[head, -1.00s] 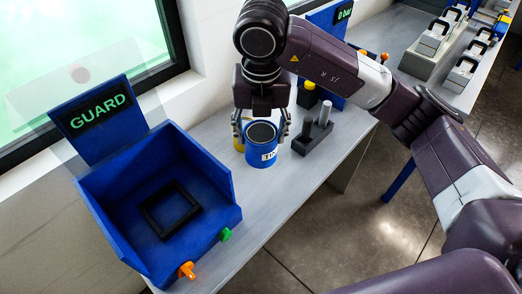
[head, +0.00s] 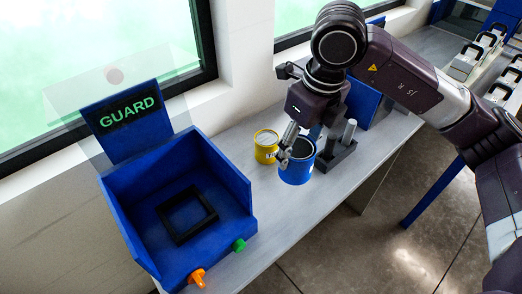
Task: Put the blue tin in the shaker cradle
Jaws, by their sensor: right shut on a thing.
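The blue tin (head: 297,168) is open-topped and dark inside, over the bench right of the blue machine. My right gripper (head: 293,152) comes down over its near left side and is shut on it, with a finger at the rim. The tin looks slightly tilted; whether it is clear of the bench I cannot tell. The shaker cradle (head: 187,215) is a black square frame on the floor of the blue open-front box, and it is empty. My left gripper is not in view.
A yellow tin (head: 266,147) stands just left of the blue tin. A dark block with grey pegs (head: 342,152) is close on its right. The blue box (head: 232,177) has raised walls, a GUARD display (head: 128,108), and orange (head: 197,277) and green (head: 239,245) buttons in front. A clear panel is tilted up behind.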

